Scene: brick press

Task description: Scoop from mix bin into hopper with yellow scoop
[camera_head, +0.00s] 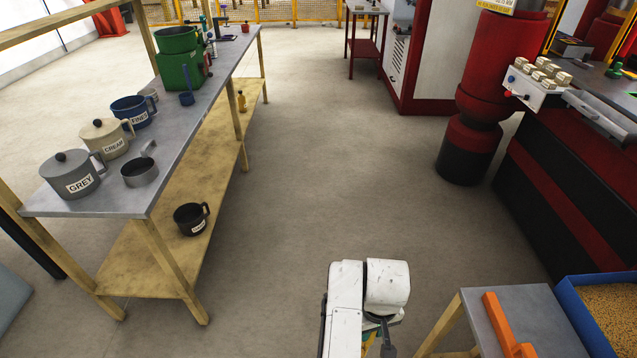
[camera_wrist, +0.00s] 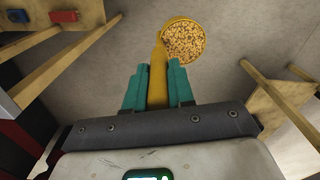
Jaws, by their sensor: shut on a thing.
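My gripper (camera_wrist: 158,68) has teal fingers shut on the handle of the yellow scoop (camera_wrist: 165,28) in the wrist view. The scoop's round bowl is full of tan granular mix (camera_wrist: 184,42) and hangs over bare floor. In the head view my arm hides most of the gripper and scoop at the bottom centre. A blue bin (camera_head: 563,290) of similar tan granules stands at the lower right, partly cut off by the frame edge. I cannot tell for certain which thing is the hopper.
A grey-topped bench (camera_head: 110,185) with labelled pots, a dark pan (camera_head: 139,172) and a green machine (camera_head: 180,70) stands at left. An orange tool (camera_head: 500,322) lies on a small table (camera_head: 540,305) beside the bin. A red-and-black machine (camera_head: 550,200) stands at right. The middle floor is clear.

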